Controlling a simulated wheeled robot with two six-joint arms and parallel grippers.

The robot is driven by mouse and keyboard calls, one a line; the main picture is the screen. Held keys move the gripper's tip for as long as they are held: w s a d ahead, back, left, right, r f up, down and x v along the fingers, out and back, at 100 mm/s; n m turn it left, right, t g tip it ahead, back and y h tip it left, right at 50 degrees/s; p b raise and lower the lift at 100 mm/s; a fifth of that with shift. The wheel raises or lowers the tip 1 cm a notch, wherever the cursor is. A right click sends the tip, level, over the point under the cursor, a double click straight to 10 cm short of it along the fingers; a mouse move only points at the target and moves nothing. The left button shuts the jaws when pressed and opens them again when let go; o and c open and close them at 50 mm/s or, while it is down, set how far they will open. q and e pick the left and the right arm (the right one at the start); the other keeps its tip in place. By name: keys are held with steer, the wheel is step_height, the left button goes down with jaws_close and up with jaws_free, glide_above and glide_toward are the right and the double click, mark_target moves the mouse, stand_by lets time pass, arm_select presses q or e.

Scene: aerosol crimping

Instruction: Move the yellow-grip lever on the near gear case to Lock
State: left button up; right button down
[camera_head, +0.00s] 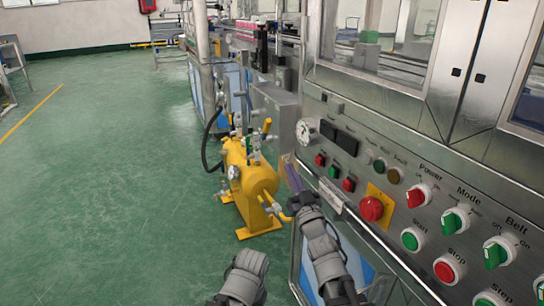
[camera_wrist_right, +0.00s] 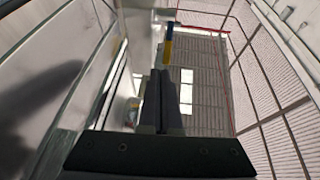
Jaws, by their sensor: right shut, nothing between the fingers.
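My right gripper (camera_head: 292,175) reaches forward along the front edge of the steel control panel. Its fingers are together and empty; in the right wrist view they also show shut (camera_wrist_right: 161,98). Beyond the tips in that view stands a short upright piece, yellow below and blue above (camera_wrist_right: 168,48); I cannot tell whether it is the lever grip. A small yellow handle (camera_head: 267,125) shows in the head view, left of and beyond my right gripper. The near gear case, its lever and the Lock mark cannot be made out clearly. My left arm shows at the bottom, its fingers out of view.
The control panel (camera_head: 400,200) on the right carries knobs and buttons, including a red emergency button (camera_head: 371,208). A yellow tank (camera_head: 262,180) with valves and pipes stands left of my right gripper. The green floor (camera_head: 120,180) on the left is clear.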

steer(key=f+y+b, duration=0.1)
steer(key=b, duration=0.1)
arm_select(q)
steer(key=r+p, duration=0.2)
steer(key=p, duration=0.1)
steer(key=w+r+p, duration=0.1)
steer(key=r+p, duration=0.1)
steer(key=p, duration=0.2)
arm_select(e)
steer(key=n+y, duration=0.1)
glide_toward(268, 127)
steer(key=shift+t, duration=0.4)
steer(key=x, duration=0.6)
steer(key=shift+w+a+f, duration=0.15)
steer(key=shift+w+f, duration=0.05)
steer(key=shift+w, duration=0.4)
